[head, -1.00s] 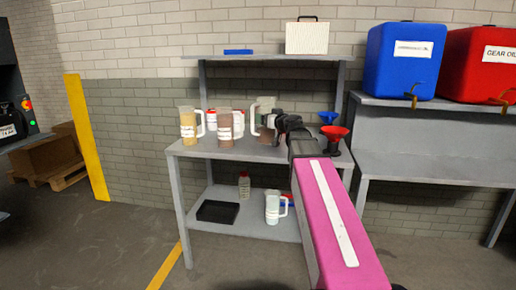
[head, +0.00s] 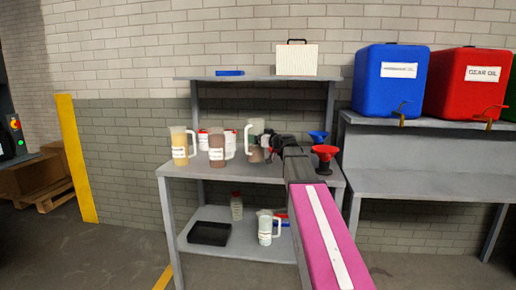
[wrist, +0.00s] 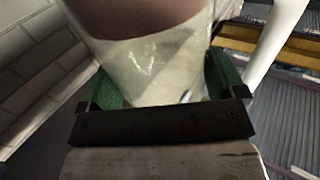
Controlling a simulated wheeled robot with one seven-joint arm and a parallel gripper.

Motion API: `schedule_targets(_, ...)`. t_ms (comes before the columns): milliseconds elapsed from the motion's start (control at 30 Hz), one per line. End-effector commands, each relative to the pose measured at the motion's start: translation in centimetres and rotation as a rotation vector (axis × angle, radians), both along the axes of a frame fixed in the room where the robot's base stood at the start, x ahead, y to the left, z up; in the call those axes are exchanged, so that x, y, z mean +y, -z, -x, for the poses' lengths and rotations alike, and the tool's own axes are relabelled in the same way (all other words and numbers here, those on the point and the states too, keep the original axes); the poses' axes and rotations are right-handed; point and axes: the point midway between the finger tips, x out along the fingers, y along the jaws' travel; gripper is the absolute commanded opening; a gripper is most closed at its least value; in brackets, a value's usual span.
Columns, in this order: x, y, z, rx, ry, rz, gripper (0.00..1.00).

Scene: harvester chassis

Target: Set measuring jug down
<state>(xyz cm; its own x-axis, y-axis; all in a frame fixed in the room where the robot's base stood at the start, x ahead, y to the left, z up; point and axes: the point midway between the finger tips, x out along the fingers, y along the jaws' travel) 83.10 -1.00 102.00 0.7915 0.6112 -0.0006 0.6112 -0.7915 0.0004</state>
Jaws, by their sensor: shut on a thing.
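My gripper (head: 268,143) is shut on a measuring jug (head: 256,127) over the workbench's main top (head: 240,174). The jug is clear, with brown liquid low in it and a pale handle on its left in the head view. In the wrist view the green finger pads of my gripper (wrist: 160,95) sit on both sides of the jug (wrist: 145,65), and the pale handle is at the right. The jug looks upright in the head view. My gripper hides part of it, and I cannot tell whether its base touches the top.
A yellow-filled jug (head: 180,146) and a brown-filled jug (head: 217,150) stand to the left. Red-capped containers (head: 203,140) are behind them. A red funnel (head: 324,155) and a blue funnel (head: 318,136) are right. The lower shelf holds a black tray (head: 209,233) and another jug (head: 265,230).

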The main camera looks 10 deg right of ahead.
Motion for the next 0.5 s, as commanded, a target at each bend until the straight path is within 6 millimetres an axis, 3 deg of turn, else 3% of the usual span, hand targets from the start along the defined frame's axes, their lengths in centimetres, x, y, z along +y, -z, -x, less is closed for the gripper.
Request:
schedule_targets(100, -0.2, 0.6, -1.2, 0.000, 0.000, -0.003, 0.48)
schedule_targets(267, -0.2, 1.2, -1.3, 0.000, 0.000, -0.003, 0.48)
schedule_targets(500, -0.2, 4.0, -1.3, 0.001, 0.001, -0.003, 0.48)
